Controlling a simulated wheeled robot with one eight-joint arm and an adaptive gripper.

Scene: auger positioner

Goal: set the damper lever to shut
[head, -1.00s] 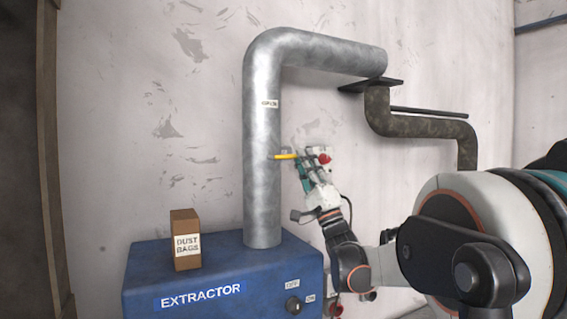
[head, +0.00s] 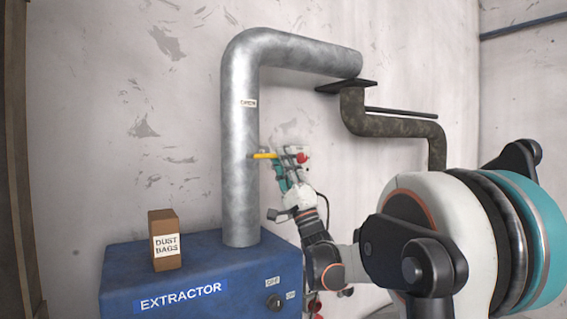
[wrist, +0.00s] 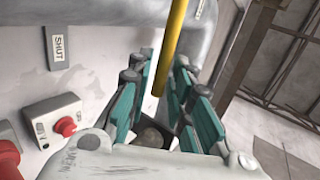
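The damper lever (head: 265,156) is a yellow bar standing out roughly level to the right from the grey vertical pipe (head: 240,190). In the wrist view the yellow lever (wrist: 173,42) comes down from the top, its free end between the teal fingers. My gripper (head: 281,168) is at the lever's free end; in the wrist view my gripper (wrist: 160,72) is open, with a finger on each side and gaps to the lever. A "SHUT" label (wrist: 58,48) shows at the wrist view's upper left. A small label (head: 248,103), apparently "OPEN", is higher on the pipe.
A blue extractor box (head: 210,265) stands below the pipe, with a dust bags carton (head: 165,240) on top and a switch (head: 273,302) in front. A white box with a red button (wrist: 65,126) is close to my gripper. A dark bent pipe (head: 400,127) runs at the right.

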